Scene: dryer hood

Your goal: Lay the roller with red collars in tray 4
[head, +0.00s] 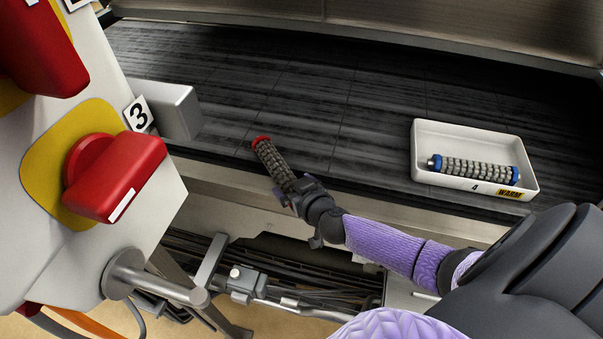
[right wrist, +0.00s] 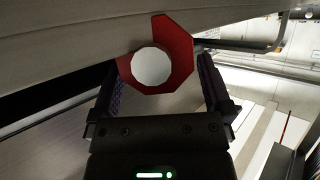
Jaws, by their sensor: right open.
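The roller with red collars (head: 272,160) has a grey ribbed body and lies across the front edge of the dark belt, left of tray 4. Its far red collar shows in the head view; its near end is hidden by my right gripper (head: 294,187). In the right wrist view a red collar (right wrist: 182,68) with a pale round end face lies between the spread fingers of the right gripper (right wrist: 162,92). That gripper is open around the roller's near end. Tray 4 (head: 425,180) is white, on the belt at right, and holds a roller with blue collars (head: 475,168). My left gripper is out of view.
A grey box with a 3 sign (head: 172,108) stands at the belt's left. A white panel with red handles (head: 115,175) rises at far left. The dark belt (head: 345,110) is clear between the roller and tray 4. Pipes run below the front edge.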

